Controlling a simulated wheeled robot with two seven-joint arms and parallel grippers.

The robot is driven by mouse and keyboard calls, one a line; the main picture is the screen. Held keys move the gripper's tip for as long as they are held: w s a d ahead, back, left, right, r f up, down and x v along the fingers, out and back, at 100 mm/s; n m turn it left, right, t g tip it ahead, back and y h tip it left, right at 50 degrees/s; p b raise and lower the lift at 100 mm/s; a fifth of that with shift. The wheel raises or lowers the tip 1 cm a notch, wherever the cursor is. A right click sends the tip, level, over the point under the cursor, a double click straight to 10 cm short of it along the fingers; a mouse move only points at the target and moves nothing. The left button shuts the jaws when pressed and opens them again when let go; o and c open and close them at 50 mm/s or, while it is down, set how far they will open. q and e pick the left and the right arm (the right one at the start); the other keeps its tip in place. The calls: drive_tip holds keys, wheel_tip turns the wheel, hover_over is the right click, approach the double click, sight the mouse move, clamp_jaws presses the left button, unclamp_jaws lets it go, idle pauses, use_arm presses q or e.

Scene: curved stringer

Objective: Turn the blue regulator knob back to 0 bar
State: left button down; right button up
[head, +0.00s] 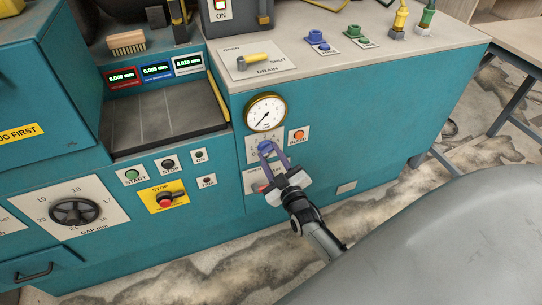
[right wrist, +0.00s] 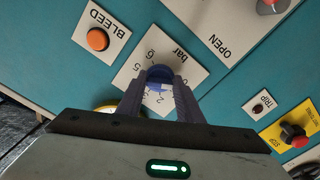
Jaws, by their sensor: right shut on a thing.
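The blue regulator knob (right wrist: 160,74) sits on a white plate (right wrist: 182,45) marked "bar" with numbers around it; in the head view the knob (head: 265,147) is just below the round pressure gauge (head: 265,112). My right gripper (head: 268,151) is shut on the knob, one finger on each side, as the right wrist view (right wrist: 160,85) also shows. The fingers hide part of the number scale, so the knob's setting cannot be read. The gauge needle points to the lower left. My left gripper is not in view.
An orange BLEED button (head: 298,135) is right of the knob. An OPEN plate with a red control (head: 259,187) is below it. A red stop button (head: 166,203) and a handwheel (head: 75,212) are to the left. A yellow DRAIN lever (head: 254,61) lies on top.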

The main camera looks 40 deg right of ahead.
drive_tip(key=o, duration=1.1)
drive_tip(key=p+v, duration=0.4)
drive_tip(key=v, duration=0.6)
drive_tip(key=shift+s, duration=0.2)
